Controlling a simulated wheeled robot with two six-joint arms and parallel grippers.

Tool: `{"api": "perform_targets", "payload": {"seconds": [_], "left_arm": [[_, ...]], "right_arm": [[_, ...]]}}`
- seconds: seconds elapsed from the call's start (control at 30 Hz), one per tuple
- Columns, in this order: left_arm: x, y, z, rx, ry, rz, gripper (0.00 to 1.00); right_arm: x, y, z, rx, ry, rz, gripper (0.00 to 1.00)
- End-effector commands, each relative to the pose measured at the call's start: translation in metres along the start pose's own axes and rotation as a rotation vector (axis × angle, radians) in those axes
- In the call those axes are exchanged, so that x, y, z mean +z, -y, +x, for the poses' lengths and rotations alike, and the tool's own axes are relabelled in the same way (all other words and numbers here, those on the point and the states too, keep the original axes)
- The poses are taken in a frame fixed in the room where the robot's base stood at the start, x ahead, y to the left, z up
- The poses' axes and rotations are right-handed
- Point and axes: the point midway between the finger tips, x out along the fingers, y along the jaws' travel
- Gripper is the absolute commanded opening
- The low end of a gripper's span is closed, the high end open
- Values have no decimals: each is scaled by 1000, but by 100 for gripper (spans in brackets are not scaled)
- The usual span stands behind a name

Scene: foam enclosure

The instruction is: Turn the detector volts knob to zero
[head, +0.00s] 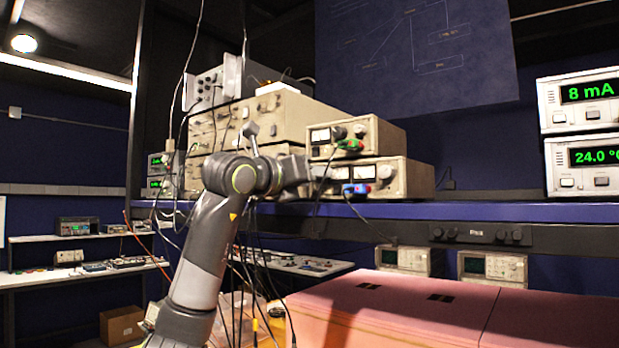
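Two beige instrument boxes are stacked on the shelf. The lower box (414,177) has a meter, round knobs (385,171) and red and blue connectors. Labels are too small to read, so I cannot tell which knob is detector volts. My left gripper (298,178) is at the left front of these boxes, partly hidden by its own wrist. Its fingers are not clear, and I cannot tell whether it touches anything. My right gripper is not in view.
Larger beige units (275,112) and a grey box (215,87) stand left of the boxes. Cables hang in front of the shelf (480,212). A pink foam surface (400,315) lies below. Green-lit displays (582,92) stand at the right. The shelf between is clear.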

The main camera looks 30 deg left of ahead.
Motion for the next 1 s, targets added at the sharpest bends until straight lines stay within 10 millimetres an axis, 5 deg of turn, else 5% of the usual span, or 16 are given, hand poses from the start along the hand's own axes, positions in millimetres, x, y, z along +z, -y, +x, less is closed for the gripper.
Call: {"api": "perform_targets", "payload": {"seconds": [0.37,1.0], "left_arm": [[0,-1,-9,1,6,3,45],[-2,-1,-149,2,6,3,45]], "right_arm": [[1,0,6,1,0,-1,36],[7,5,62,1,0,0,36]]}}
